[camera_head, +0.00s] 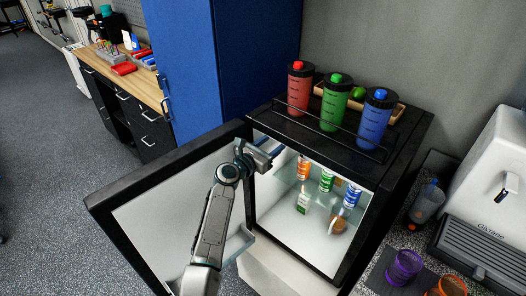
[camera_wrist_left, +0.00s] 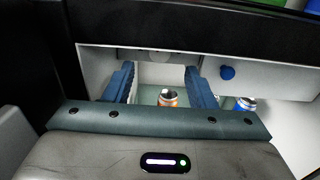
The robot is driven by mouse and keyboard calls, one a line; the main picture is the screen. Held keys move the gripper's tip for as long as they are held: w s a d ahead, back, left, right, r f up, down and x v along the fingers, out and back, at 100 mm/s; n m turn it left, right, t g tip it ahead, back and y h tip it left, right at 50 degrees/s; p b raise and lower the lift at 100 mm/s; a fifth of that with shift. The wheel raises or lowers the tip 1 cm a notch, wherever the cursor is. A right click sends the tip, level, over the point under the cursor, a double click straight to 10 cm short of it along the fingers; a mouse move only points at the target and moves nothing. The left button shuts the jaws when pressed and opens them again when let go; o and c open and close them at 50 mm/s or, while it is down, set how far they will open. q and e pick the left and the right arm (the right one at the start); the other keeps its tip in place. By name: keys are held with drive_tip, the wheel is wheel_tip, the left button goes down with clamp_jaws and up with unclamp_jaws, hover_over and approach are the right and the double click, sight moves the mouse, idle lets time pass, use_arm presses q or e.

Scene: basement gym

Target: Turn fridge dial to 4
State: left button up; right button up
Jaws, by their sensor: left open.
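The small black fridge (camera_head: 408,150) stands open, its door (camera_head: 150,215) swung out to the left. My left gripper (camera_head: 272,156) is at the upper left of the fridge opening. In the left wrist view its two blue fingers (camera_wrist_left: 162,75) are apart with nothing held between them. A pale panel (camera_wrist_left: 275,78) runs under the fridge top. A round blue knob (camera_wrist_left: 227,72) sits on the panel to the right. No dial number is readable. My right gripper is not in view.
Inside the fridge are several cans and bottles, including an orange can (camera_wrist_left: 168,98) below the fingers. Red (camera_head: 300,88), green (camera_head: 334,102) and blue (camera_head: 374,118) bottles stand on top behind a rail. A blue cabinet (camera_head: 215,60) is behind the door.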

use_arm(q)
drive_tip(key=shift+v, duration=2.2)
